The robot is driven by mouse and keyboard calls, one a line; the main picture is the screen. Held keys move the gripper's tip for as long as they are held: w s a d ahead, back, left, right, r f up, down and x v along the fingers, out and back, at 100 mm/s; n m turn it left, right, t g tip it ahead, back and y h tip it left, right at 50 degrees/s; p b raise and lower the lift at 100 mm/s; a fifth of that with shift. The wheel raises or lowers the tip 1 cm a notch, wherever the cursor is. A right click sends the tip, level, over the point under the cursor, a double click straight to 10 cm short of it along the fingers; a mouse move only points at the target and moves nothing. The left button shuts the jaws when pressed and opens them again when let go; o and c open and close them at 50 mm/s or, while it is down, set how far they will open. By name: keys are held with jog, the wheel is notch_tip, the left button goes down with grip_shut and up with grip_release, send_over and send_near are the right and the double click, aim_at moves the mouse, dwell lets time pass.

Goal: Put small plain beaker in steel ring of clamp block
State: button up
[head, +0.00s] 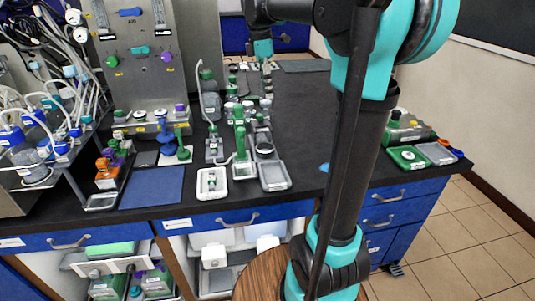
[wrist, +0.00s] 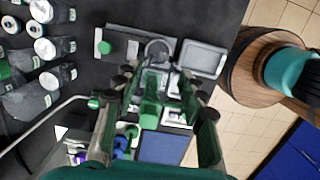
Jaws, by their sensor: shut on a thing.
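The small plain beaker cannot be made out clearly; what lies between the fingers blends with green hardware behind. The clamp block appears as a dark grey plate (wrist: 128,44) with a green knob (wrist: 103,47) at one end. The round steel ring (wrist: 160,48) lies at its other end, beyond the fingertips. In the head view the ring (head: 264,149) sits behind the grey tray.
The grey tray (head: 275,186) and a white tray (head: 211,192) lie at the bench's front edge. A blue mat (head: 152,190) lies left. White-capped bottles (wrist: 40,48) crowd the wrist view's left.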

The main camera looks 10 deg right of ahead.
jog(key=shift+s+a+f, duration=0.15)
jog(key=shift+a+f, duration=0.05)
jog(key=shift+a, duration=0.15)
notch_tip(320, 180, down, 20)
jog(key=shift+r, duration=0.25)
jog(key=o, duration=0.7)
jog(key=shift+f, duration=0.15)
jog(key=shift+o, duration=0.7)
notch_tip(320, 180, up, 12)
jog(key=a, duration=0.1)
jog(key=shift+a, duration=0.3)
